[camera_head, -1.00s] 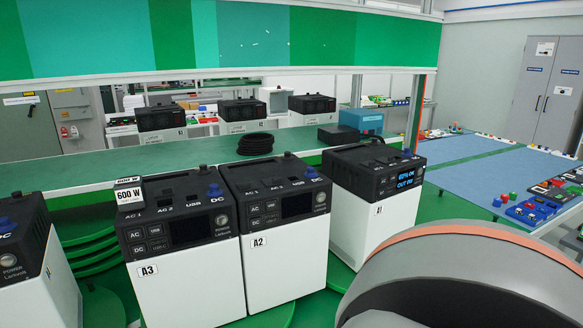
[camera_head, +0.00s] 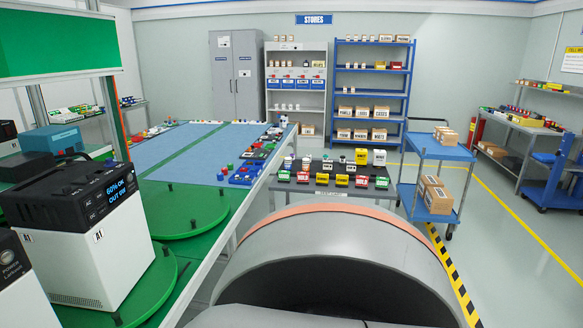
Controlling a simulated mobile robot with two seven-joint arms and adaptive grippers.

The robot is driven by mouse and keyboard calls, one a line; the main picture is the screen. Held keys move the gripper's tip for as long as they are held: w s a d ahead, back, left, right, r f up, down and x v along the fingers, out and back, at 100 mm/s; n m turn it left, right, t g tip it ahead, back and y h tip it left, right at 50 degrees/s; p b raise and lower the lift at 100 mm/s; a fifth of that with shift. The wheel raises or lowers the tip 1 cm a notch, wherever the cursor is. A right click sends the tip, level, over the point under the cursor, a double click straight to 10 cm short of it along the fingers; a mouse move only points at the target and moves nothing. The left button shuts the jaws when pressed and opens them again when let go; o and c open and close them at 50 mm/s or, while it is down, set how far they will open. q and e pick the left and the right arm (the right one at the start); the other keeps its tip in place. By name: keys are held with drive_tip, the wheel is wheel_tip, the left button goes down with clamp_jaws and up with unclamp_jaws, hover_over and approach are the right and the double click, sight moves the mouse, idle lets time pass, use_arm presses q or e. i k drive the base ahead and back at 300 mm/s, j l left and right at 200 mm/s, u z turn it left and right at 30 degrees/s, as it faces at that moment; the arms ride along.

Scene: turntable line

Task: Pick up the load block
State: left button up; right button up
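No block that I can name for sure as the load block shows now. Several small upright blocks, among them a white one (camera_head: 379,157) and a yellow one (camera_head: 361,156), stand at the back of a low dark cart (camera_head: 318,187). Their labels are too small to read. A white power unit with a black top (camera_head: 100,245), marked A1, stands on a green disc at the left; its display reads "60% OK, OUT 0W". Neither of my grippers is in view; a large grey part of mine with an orange band fills the bottom middle.
A blue-matted table (camera_head: 190,150) carries small coloured parts along its right edge. A blue trolley (camera_head: 439,150) with cardboard boxes stands right of the cart. Shelves and a grey cabinet (camera_head: 234,75) line the back wall. Floor at the right is open, with yellow lines.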

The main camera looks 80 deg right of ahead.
sight(351, 166)
drive_tip(key=z, duration=3.45)
drive_tip(key=i+j+z, duration=0.3)
drive_tip(key=z, duration=0.15)
drive_tip(key=i+j+z, duration=0.25)
drive_tip(key=j+z, duration=0.15)
drive_tip(key=i+j+z, duration=0.1)
drive_tip(key=j, duration=0.2)
drive_tip(key=i+j+z, duration=0.2)
drive_tip(key=j, duration=0.45)
drive_tip(key=i+j, duration=0.15)
drive_tip(key=j, duration=0.2)
drive_tip(key=i+j, duration=0.15)
drive_tip(key=j, duration=0.15)
drive_tip(key=i+j, duration=0.15)
drive_tip(key=j, duration=0.2)
drive_tip(key=l+z, duration=0.05)
